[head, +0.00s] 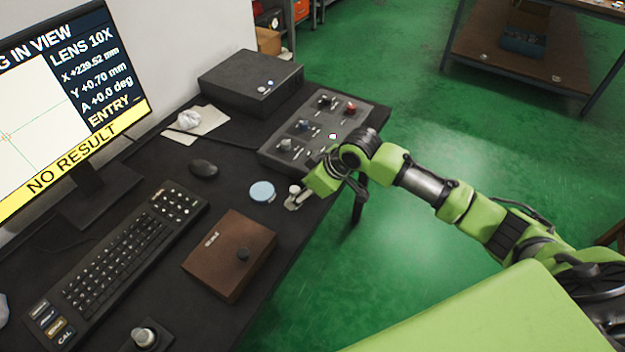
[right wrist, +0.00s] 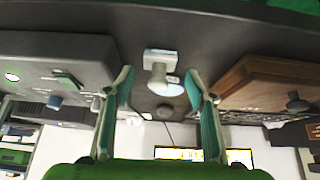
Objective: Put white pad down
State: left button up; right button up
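A small white pad with a round knob (head: 294,188) is upright at the right edge of the black desk. In the right wrist view, which shows the scene upside down, the white pad (right wrist: 160,55) appears to rest on the desk top. My right gripper (right wrist: 160,82) has its two fingers spread on either side of the pad, with gaps on both sides. In the head view my right gripper (head: 300,200) is at the pad, and the fingers are partly hidden by the wrist. My left gripper is not in view.
A pale blue disc (head: 262,191) lies just left of the pad. A brown box (head: 230,254) is in front, and a grey control panel (head: 290,150) behind. A mouse (head: 204,168), keyboard (head: 125,250) and monitor (head: 60,90) stand left. The desk's edge is close.

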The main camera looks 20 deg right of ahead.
jog(key=v, duration=0.8)
jog(key=shift+r, duration=0.3)
jog(key=shift+s, duration=0.1)
